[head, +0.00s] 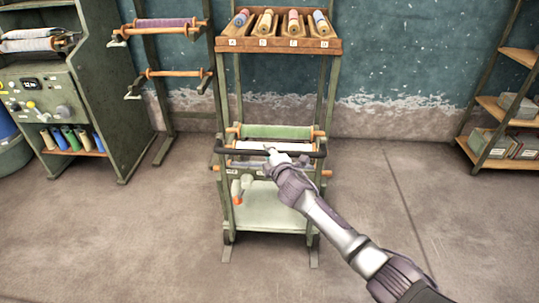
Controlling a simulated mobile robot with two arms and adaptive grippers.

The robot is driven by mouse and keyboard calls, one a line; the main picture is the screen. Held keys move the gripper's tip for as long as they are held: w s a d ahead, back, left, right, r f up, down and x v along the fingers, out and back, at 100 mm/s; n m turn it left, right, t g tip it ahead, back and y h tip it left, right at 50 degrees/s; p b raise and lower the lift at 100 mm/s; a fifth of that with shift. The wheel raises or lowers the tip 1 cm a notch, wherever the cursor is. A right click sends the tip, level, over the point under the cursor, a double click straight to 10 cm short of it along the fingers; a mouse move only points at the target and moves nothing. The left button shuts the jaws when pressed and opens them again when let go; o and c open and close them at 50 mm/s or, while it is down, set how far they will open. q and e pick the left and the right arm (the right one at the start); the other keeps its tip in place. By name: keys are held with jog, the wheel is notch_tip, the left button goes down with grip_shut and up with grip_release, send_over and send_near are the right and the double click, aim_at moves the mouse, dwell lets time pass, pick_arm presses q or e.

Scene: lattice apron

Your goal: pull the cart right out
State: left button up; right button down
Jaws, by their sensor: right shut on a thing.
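The cart (276,192) is a green metal frame standing upright on the floor in the middle of the head view. It has a dark horizontal handle bar (235,151) across its front, a green roll and a white roll behind the bar, and a low pale shelf. My right arm reaches in from the lower right. My left gripper is not in view.
A wooden rack of spools (278,45) tops tall posts above the cart. A green machine cabinet (75,95) and a roll stand (160,75) stand to the left. Shelves with boxes (500,100) stand at the far right. The floor (140,240) in front is clear.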

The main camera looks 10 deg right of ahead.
jog(key=shift+s+a+f, duration=0.1)
jog(key=shift+s+f, duration=0.05)
jog(key=shift+f, duration=0.2)
jog(key=c, duration=1.4)
grip_release()
jog(key=o, duration=0.3)
jog(key=shift+s+r, duration=0.1)
jog(key=shift+s, duration=0.05)
jog(key=shift+o, duration=0.4)
jog(key=shift+r, duration=0.15)
jog(key=v, duration=1.2)
